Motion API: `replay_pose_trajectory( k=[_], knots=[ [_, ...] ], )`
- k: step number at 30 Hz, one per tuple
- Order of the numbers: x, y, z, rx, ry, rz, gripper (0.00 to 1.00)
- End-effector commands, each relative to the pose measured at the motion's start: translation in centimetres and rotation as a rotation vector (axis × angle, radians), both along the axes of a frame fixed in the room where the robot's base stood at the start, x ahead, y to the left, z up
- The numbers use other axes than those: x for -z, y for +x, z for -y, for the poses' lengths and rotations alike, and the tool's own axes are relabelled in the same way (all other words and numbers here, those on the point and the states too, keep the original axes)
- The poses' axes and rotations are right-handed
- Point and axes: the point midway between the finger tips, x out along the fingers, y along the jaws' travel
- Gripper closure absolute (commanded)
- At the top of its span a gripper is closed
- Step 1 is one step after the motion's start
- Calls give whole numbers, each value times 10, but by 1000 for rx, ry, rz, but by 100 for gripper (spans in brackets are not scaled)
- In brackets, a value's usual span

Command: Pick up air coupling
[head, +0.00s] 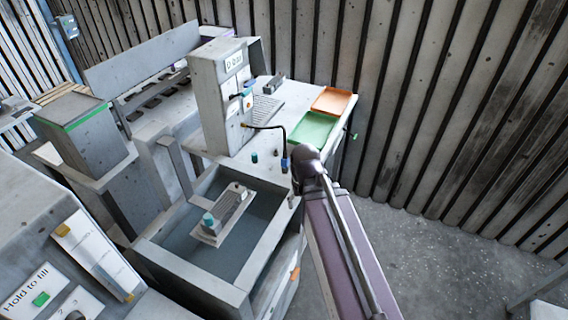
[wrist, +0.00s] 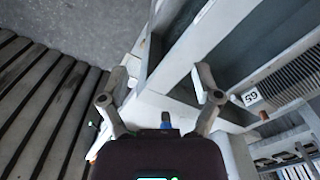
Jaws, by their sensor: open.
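The air coupling looks to be the small blue fitting (head: 284,163) at the end of a black hose, which arches out from the grey upright machine. It stands near the bench's front right edge, beside my arm in the head view. A small blue piece, likely the same fitting, shows in the wrist view (wrist: 166,120), low between my finger bases and partly hidden by the gripper body. My gripper (wrist: 160,78) is open, with nothing between its fingertips. In the head view my arm's end is by the bench's edge, with the fingers mostly hidden.
A water tank (head: 190,272) in front holds a part on a small platform (head: 222,220). A green tray (head: 313,129) and an orange tray (head: 331,101) lie on the bench behind. The grey machine (head: 222,95) stands left of them.

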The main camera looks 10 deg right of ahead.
Motion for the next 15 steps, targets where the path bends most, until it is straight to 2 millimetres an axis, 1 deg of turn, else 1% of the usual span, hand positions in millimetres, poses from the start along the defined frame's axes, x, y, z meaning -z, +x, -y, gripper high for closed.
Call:
replay_pose_trajectory(
  k=[1, 5, 8, 9, 11, 12, 14, 15],
  knots=[
    [-3, 12, 0, 9, 0, 0, 18],
    [-11, 44, 2, 56, 0, 0, 18],
    [-19, 78, 2, 103, 0, 0, 18],
    [-22, 93, 2, 125, 0, 0, 18],
    [-28, 117, 2, 159, 0, 0, 18],
    [-31, 134, 2, 182, 1, 0, 18],
    [-37, 158, 2, 219, 1, 0, 18],
    [-40, 174, 2, 242, 1, 0, 18]
  ],
)
